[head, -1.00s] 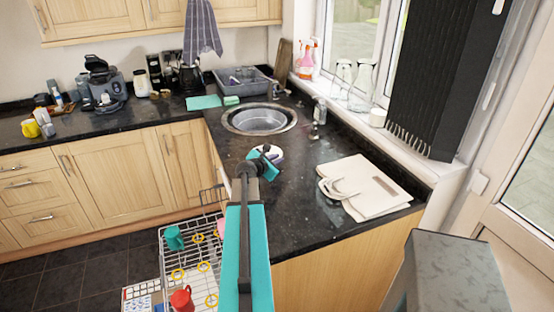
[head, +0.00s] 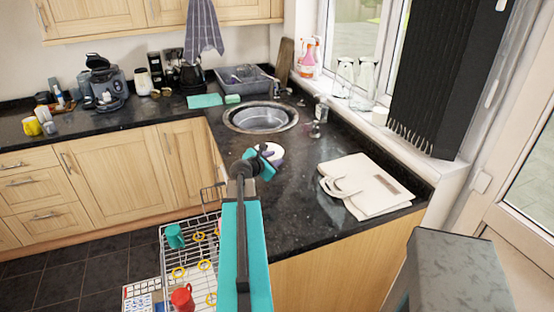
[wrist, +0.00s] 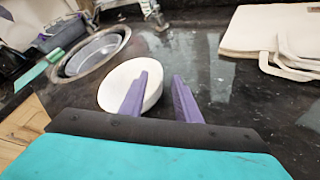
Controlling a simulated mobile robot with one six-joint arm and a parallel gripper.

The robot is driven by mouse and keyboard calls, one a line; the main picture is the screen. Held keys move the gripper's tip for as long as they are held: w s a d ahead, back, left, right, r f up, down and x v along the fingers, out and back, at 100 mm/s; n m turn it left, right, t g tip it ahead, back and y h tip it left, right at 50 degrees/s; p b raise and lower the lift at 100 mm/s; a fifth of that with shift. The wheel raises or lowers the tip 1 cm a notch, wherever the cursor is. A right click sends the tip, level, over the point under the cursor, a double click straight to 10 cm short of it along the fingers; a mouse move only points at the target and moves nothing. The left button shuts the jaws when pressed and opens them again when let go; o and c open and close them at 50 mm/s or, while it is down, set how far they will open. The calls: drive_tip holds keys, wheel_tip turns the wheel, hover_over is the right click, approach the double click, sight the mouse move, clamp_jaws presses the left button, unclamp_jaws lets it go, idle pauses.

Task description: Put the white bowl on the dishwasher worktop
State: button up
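The white bowl (wrist: 118,82) is on the dark worktop (wrist: 225,115) in the wrist view, to the right of the sink. In the head view the bowl (head: 274,152) is partly hidden behind my gripper. My gripper (wrist: 160,85) has two purple fingers standing apart with a gap between them. Its left finger overlaps the bowl's right side in the picture, and its right finger is beyond the bowl's right edge. Whether a finger touches the bowl I cannot tell. The dishwasher worktop (head: 300,215) shows dark and speckled, with an open dish rack below its left edge.
A cream bag (head: 370,186) lies on the worktop at right. The steel sink (head: 260,117) and tap (head: 317,125) are behind the bowl. The pulled-out rack (head: 190,245) holds a green mug (head: 175,236) and red mug (head: 183,298). The front worktop is clear.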

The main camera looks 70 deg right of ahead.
drive_tip(key=b+v, duration=0.1)
drive_tip(key=v, duration=0.7)
drive_tip(key=shift+a+b, duration=0.2)
drive_tip(key=shift+b, duration=0.15)
drive_tip(key=shift+r, duration=0.1)
idle(0.4)
